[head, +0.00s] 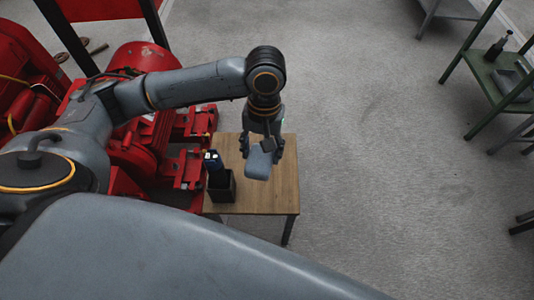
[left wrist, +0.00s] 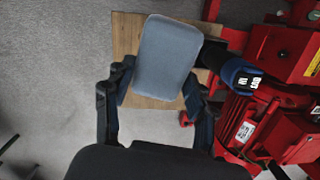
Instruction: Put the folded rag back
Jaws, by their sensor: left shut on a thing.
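The folded rag (head: 259,162) is a grey-blue, rounded rectangular pad. My left gripper (head: 262,148) is shut on it and holds it over the small wooden table (head: 270,196). In the left wrist view the rag (left wrist: 165,56) sits between the two fingers of the gripper (left wrist: 160,88), with wooden tabletop (left wrist: 124,36) showing around it. I cannot tell how high the rag is above the tabletop. My right gripper is in neither view.
A black open box (head: 221,190) holding a dark blue item with a white-marked top (head: 213,160) stands on the table, left of the rag. Red pump machinery (head: 150,130) is close on the left. A green shelf (head: 495,85) stands far right. Grey floor between is clear.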

